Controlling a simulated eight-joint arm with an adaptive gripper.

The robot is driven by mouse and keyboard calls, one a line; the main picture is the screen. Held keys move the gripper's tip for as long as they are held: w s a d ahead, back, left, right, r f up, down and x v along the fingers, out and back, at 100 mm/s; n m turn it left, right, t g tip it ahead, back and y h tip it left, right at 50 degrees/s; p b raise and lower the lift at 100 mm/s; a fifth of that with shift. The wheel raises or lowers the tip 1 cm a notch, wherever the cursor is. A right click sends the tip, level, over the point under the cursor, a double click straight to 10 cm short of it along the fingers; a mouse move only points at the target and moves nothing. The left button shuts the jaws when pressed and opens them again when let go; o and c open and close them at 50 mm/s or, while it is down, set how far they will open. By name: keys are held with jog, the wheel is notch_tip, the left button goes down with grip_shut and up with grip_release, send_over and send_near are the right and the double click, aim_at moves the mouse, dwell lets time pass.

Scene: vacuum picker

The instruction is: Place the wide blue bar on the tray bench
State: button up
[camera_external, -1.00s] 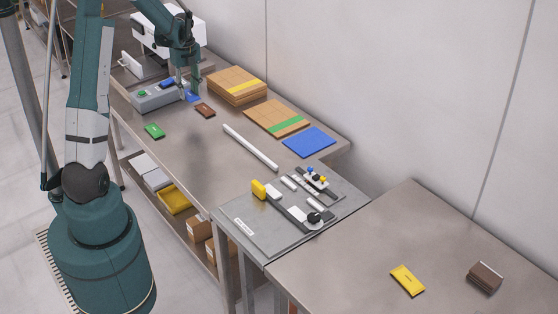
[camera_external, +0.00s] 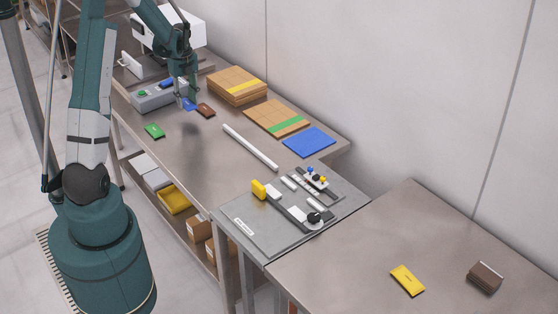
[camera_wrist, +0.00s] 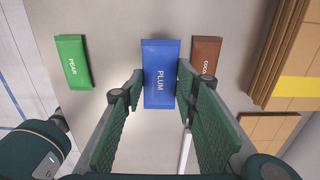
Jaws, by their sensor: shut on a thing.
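The blue bar, marked PLUM (camera_wrist: 160,72), is between the fingertips of my gripper (camera_wrist: 152,88) in the wrist view. It also shows as a small blue shape (camera_external: 189,104) below my gripper (camera_external: 187,94) in the external view. My gripper is shut on it, over the back part of the long metal bench (camera_external: 195,160). A second bench (camera_external: 340,270) stands at the front right; no label shows which bench is the tray bench.
A green PEAR bar (camera_wrist: 73,62) lies left of the blue bar, a brown bar (camera_wrist: 204,60) close on its right. Cardboard stacks (camera_external: 236,86), a blue sheet (camera_external: 308,142) and a grey fixture plate (camera_external: 250,215) are nearby. A yellow bar (camera_external: 407,280) lies on the front right bench.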

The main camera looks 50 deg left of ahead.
aim_at(189, 118)
jog(key=shift+f, duration=0.95)
jog(key=shift+f, duration=0.1)
jog(key=shift+f, duration=1.75)
jog(key=shift+f+b, duration=0.15)
jog(key=shift+b, duration=0.25)
jog(key=o, duration=0.8)
jog(key=shift+o, duration=0.4)
jog(key=shift+r+p, duration=0.8)
jog(key=shift+r, duration=5.35)
